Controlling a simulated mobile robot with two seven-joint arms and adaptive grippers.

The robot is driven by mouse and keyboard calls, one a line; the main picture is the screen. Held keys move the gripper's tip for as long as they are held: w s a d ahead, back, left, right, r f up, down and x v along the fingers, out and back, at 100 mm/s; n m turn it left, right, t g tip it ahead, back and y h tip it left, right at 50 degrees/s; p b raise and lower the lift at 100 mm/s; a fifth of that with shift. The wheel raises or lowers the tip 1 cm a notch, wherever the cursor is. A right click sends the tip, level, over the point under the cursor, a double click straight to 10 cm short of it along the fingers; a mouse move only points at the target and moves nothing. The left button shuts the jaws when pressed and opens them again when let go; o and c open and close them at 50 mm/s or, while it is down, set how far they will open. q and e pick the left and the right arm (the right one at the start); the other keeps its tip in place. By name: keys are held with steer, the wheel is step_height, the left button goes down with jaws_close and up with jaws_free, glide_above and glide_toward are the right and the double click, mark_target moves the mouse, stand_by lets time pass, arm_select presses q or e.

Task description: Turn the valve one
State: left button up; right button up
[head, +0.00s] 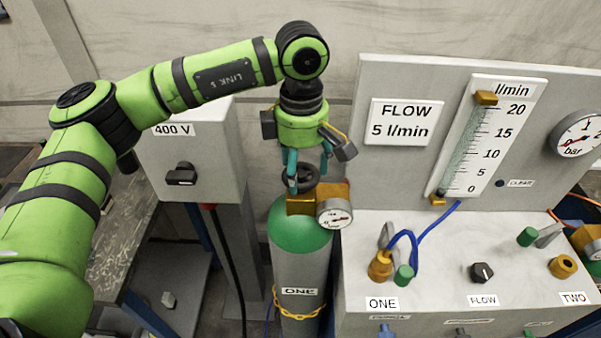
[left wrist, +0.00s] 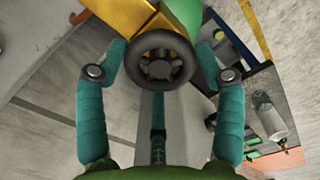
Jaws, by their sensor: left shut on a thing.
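The valve of cylinder ONE is a dark round handwheel (head: 301,177) on top of the green-shouldered grey cylinder (head: 300,262), next to a brass block (head: 303,204) with a round gauge (head: 335,216). My left gripper (head: 306,172) points down from above with its teal fingers on either side of the handwheel, shut on it. In the left wrist view, the handwheel (left wrist: 161,67) sits between the two teal fingertips (left wrist: 162,70), with the brass block behind it. The fingers partly hide the wheel in the head view. My right gripper is out of view.
A 400 V box (head: 190,150) with a black switch stands left of the cylinder. A console (head: 440,235) with fittings marked ONE and TWO and a FLOW knob (head: 482,272) stands to the right, below a panel with a flow tube (head: 483,140). A yellow chain (head: 300,311) crosses the cylinder.

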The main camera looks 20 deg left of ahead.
mark_target(303, 174)
arm_select(q)
steer(key=shift+d+f+n+b, duration=0.1)
steer(key=shift+f+n+b, duration=0.35)
steer(key=shift+n+b, duration=0.7)
steer(key=shift+r+n+b, duration=0.3)
steer(key=shift+n+b, duration=0.1)
steer(key=shift+n, duration=0.35)
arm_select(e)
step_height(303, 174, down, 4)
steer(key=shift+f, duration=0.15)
arm_select(q)
steer(key=o, duration=1.1)
steer(key=shift+o, duration=0.2)
steer(key=shift+d, duration=0.1)
steer(key=shift+r, duration=0.1)
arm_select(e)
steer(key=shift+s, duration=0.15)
arm_select(q)
steer(key=shift+r, duration=0.2)
step_height(303, 174, up, 12)
steer(key=shift+f, duration=0.2)
